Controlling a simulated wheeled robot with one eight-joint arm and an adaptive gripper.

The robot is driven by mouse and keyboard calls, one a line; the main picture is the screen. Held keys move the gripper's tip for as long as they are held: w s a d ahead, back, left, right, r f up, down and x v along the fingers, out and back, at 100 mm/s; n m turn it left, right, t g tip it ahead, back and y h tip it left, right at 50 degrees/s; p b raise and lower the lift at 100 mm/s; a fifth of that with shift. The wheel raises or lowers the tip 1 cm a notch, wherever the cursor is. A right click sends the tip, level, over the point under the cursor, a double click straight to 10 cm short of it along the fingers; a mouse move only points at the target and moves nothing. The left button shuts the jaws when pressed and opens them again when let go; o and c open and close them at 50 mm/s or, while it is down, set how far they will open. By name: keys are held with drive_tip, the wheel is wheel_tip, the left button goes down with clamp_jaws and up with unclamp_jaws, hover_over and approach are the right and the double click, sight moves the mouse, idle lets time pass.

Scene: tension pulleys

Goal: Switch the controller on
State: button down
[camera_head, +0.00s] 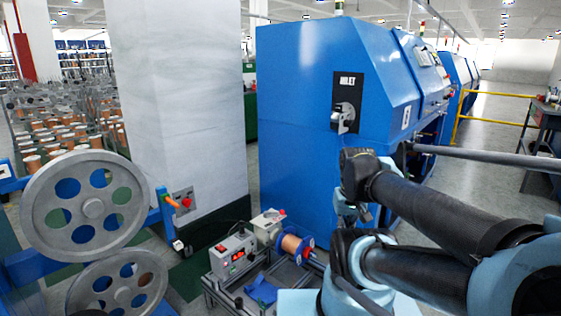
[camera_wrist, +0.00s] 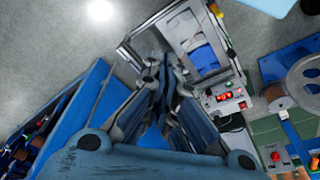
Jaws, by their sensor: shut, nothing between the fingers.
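The controller (camera_head: 235,254) is a small light grey box with red lit marks on its front and dark knobs. It stands on a low metal-framed cart (camera_head: 213,285). In the wrist view the controller (camera_wrist: 222,97) is right of my gripper (camera_wrist: 160,66), its red marks facing the camera. My gripper is shut and empty, apart from the controller. In the head view the gripper's end (camera_head: 352,214) is partly lost among my arm links, right of the controller. I cannot make out which part of the controller is its switch.
A copper wire spool (camera_head: 293,244) with blue flanges and a small beige box (camera_head: 267,226) are beside the controller. A blue cloth-like piece (camera_head: 262,291) lies on the cart. Large grey pulleys (camera_head: 87,205) stand left. A tall blue machine (camera_head: 300,130) and a white pillar (camera_head: 175,100) stand behind.

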drive_tip(key=shift+w, duration=0.1)
drive_tip(key=w+a+r+n, duration=0.1)
drive_tip(key=w+a+r, duration=0.2)
drive_tip(key=w, duration=0.3)
drive_tip(key=w+a+r+n, duration=0.2)
drive_tip(key=w+a+r, duration=0.15)
drive_tip(key=w, duration=0.25)
drive_tip(key=w+a+f+n+g, duration=0.1)
drive_tip(key=w+a+n, duration=0.1)
drive_tip(key=w+a, duration=1.05)
drive_tip(key=n+g, duration=0.1)
drive_tip(key=n, duration=0.4)
hover_over(221, 248)
drive_tip(key=w+a, duration=0.2)
drive_tip(key=w, duration=0.1)
wheel_tip(221, 248, down, 22)
drive_tip(key=shift+s+a, duration=0.15)
drive_tip(key=shift+s, duration=0.1)
wheel_tip(221, 248, down, 14)
drive_tip(key=shift+r, duration=0.1)
